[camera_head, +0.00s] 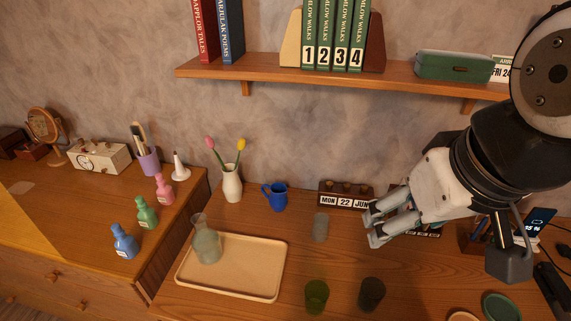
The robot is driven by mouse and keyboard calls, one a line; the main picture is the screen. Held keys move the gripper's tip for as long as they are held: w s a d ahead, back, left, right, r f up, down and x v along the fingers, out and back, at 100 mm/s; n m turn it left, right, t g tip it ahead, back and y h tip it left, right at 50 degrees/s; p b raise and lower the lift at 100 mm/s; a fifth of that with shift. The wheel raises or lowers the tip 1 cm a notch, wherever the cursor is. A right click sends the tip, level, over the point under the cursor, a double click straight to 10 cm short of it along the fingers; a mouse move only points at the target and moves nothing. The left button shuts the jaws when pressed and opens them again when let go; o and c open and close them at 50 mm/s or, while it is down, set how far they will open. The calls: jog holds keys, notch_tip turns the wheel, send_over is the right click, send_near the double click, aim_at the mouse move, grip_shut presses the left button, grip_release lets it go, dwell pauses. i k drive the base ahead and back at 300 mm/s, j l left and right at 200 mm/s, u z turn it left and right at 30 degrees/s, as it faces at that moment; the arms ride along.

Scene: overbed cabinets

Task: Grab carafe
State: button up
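The carafe (206,243) is a greenish-grey, see-through vessel with a flared neck. It stands upright at the left end of a light wooden tray (258,268) on the desk. My gripper (371,228) is to the right of the carafe, over the desk in front of the date block, with its fingers pointing left. The fingers are apart and nothing shows between them. The gripper does not touch the carafe.
A white vase with two tulips (232,184) and a blue mug (275,196) stand behind the tray. A grey glass (320,227), a green glass (316,296) and a dark glass (371,294) stand right of it. A shelf (330,78) spans above.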

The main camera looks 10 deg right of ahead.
aim_at(206, 244)
jog(key=k+j+z, duration=0.15)
jog(key=j, duration=0.25)
jog(key=k+j+z, duration=0.1)
jog(key=j, duration=0.35)
jog(key=k+j+z, duration=0.15)
jog(key=j, duration=0.2)
jog(key=k+j+z, duration=0.15)
jog(key=j, duration=0.25)
